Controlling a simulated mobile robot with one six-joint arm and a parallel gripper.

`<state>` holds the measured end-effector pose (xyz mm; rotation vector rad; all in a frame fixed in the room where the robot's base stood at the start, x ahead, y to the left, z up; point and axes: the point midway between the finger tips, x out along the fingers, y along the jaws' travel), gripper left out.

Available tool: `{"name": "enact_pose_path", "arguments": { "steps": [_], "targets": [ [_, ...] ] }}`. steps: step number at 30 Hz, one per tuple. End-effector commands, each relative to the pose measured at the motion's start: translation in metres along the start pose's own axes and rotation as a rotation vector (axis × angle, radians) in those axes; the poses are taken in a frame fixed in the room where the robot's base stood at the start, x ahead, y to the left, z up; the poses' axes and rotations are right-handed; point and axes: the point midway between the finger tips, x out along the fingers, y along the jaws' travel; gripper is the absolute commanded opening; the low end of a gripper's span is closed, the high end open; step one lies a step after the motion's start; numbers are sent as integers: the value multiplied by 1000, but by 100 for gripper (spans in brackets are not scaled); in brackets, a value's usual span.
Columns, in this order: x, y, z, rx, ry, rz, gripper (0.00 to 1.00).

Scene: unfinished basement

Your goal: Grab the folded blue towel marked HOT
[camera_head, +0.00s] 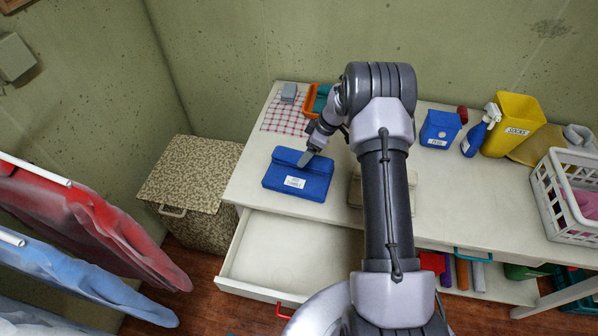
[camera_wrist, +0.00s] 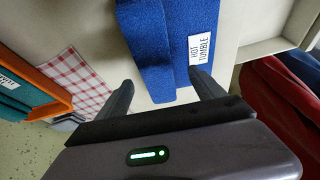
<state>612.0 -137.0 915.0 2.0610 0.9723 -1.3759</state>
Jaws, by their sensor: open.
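The folded blue towel (camera_head: 298,175) lies on the left part of the white counter, with a white label facing front. In the wrist view the towel (camera_wrist: 150,45) shows a label that reads HOT TUMBLE. My gripper (camera_head: 308,157) is at the towel's upper right part in the head view. In the wrist view my gripper (camera_wrist: 162,92) is open, with its fingers apart and the towel's near end between them. I cannot tell whether the fingers touch it. My arm hides part of the counter right of the towel.
A checked cloth (camera_head: 286,114) and an orange tray (camera_head: 311,99) lie behind the towel. An open, empty drawer (camera_head: 290,258) juts out below. Right of my arm stand a blue box (camera_head: 440,129), spray bottle (camera_head: 478,136), yellow bin (camera_head: 515,125) and white basket (camera_head: 566,205).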

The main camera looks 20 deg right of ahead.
Motion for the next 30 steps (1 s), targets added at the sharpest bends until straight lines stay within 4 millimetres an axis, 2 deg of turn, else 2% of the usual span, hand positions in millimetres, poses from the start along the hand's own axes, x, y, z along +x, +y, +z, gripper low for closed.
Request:
{"name": "enact_pose_path", "arguments": {
  "steps": [7, 15, 17, 27, 30],
  "targets": [
    [47, 5, 1, -1, -1, -3, 78],
    [52, 6, 0, 0, 0, 0, 78],
    [52, 6, 0, 0, 0, 0, 68],
    [52, 6, 0, 0, 0, -1, 3],
    [51, 6, 0, 0, 0, 0, 3]
  ]
}}
